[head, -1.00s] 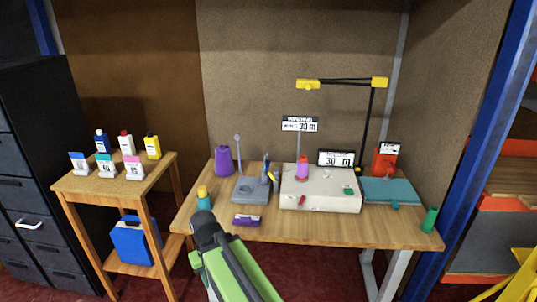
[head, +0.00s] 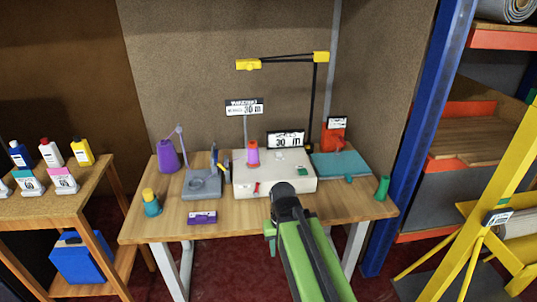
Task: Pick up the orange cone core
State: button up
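My gripper (head: 283,190) shows as a dark end on my green arm, in front of the white box's lower edge. It appears apart from the cone, lower and to its right. Its fingers cannot be made out, and I see nothing held.
A yellow-headed lamp (head: 314,100) arches behind. The bench's front left is mostly clear.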

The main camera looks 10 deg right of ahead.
aim_at(253, 156)
jog(key=z, duration=0.2)
jog(key=k, duration=0.5)
jog(key=u, duration=1.7)
jog(key=i, duration=0.7)
jog(key=z, duration=1)
jog(key=i, duration=1)
jog(key=u, duration=0.1)
